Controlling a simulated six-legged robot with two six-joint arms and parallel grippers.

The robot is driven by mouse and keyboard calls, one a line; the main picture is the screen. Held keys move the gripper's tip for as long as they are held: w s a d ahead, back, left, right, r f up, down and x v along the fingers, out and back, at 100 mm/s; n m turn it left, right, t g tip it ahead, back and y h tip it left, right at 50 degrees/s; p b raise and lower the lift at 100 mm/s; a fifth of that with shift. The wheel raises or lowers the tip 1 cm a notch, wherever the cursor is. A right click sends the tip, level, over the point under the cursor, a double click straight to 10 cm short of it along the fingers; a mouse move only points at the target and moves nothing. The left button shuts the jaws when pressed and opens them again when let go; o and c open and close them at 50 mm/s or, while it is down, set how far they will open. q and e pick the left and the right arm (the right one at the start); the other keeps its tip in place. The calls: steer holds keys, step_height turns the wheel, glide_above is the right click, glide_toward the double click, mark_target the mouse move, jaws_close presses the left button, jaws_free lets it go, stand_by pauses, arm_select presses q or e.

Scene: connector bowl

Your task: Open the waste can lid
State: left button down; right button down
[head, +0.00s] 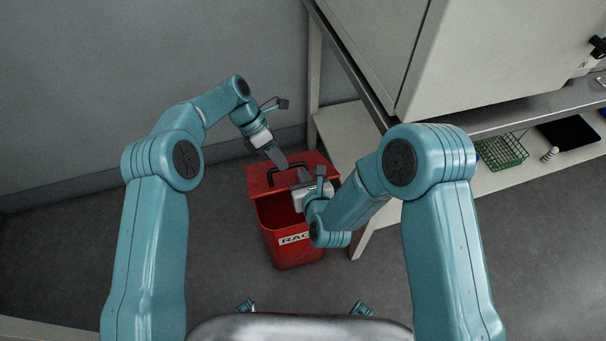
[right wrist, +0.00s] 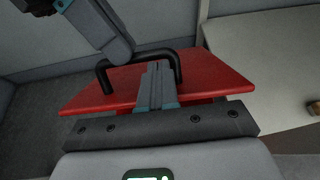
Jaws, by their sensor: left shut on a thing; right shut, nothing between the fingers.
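The red waste can (head: 292,248) stands on the floor, its label partly hidden by my right arm. Its red lid (head: 258,184) is over the back, and the can's mouth shows open in front of it. The lid (right wrist: 215,82) also shows in the right wrist view, with a black handle (right wrist: 178,68) on top. My left gripper (head: 281,162) is shut on the handle (head: 258,167). My right gripper (head: 304,175) is shut and empty at the lid's front side; its fingers (right wrist: 158,70) overlap the lid in the wrist view. I cannot tell whether they touch it.
A bench with a large pale cabinet (head: 490,50) stands to the right. Its lower shelf (head: 510,180) holds a green wire basket (head: 502,152) and a dark flat item (head: 568,133). A grey wall (head: 100,90) is behind. The floor left of the can is clear.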

arm_select(q)
steer(key=shift+w+a+f, duration=0.25)
steer(key=shift+w+f, duration=0.05)
steer(key=shift+f, duration=0.05)
arm_select(e)
steer(key=shift+w+f, duration=0.15)
steer(key=shift+w+a+r, duration=0.2)
steer(key=shift+w+r, duration=0.3)
steer(key=shift+r, duration=0.15)
arm_select(q)
steer(key=c, duration=1.3)
jaws_free()
arm_select(e)
steer(key=shift+f, duration=0.1)
arm_select(q)
steer(key=shift+o, duration=0.9)
steer(key=shift+w+f, duration=0.1)
arm_select(e)
steer(key=shift+w+f, duration=0.1)
arm_select(q)
steer(key=shift+r, duration=0.2)
